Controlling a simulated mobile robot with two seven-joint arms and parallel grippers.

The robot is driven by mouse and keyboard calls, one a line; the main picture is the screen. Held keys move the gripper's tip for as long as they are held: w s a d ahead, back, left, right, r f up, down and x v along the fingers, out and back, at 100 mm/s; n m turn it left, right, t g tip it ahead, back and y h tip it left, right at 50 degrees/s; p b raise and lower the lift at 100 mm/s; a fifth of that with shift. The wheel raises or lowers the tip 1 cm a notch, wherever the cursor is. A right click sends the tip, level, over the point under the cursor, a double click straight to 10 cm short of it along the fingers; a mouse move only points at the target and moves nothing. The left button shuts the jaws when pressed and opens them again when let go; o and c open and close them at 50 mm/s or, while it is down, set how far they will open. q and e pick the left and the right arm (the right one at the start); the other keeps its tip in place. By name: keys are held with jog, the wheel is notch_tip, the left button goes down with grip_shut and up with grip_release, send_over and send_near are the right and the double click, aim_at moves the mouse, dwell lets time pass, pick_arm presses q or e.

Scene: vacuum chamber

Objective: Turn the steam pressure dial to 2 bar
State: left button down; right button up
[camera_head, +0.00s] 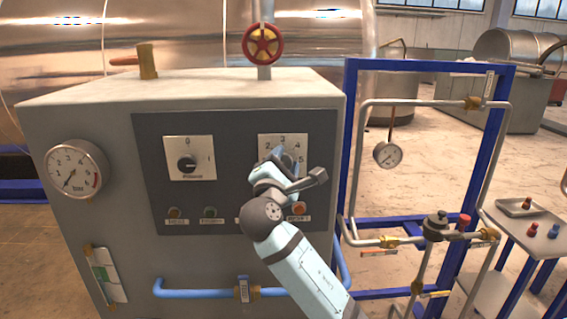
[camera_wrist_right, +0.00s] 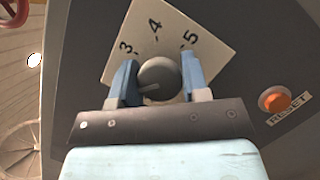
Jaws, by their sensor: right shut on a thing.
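In the wrist view the tilted plate (camera_wrist_right: 165,32) shows 3, 4 and 5, and the dark round knob (camera_wrist_right: 160,72) sits between the two blue fingers. My right gripper (camera_head: 283,160) is shut on this knob and hides most of it in the head view. The knob's pointer setting cannot be read surely. My left gripper is not in view.
Left on the panel is another rotary switch (camera_head: 190,163). Below my gripper is the orange reset button (camera_head: 299,209), close to my wrist. A round gauge (camera_head: 77,169) is on the cabinet's left. A red handwheel (camera_head: 263,44) stands above. A blue pipe frame (camera_head: 350,130) stands right.

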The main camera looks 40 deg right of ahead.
dwell(0.3)
jog(key=o, duration=0.9)
jog(key=b+v, duration=0.2)
jog(key=v, duration=1.2)
jog(key=shift+b, duration=0.3)
jog(key=shift+d, duration=0.1)
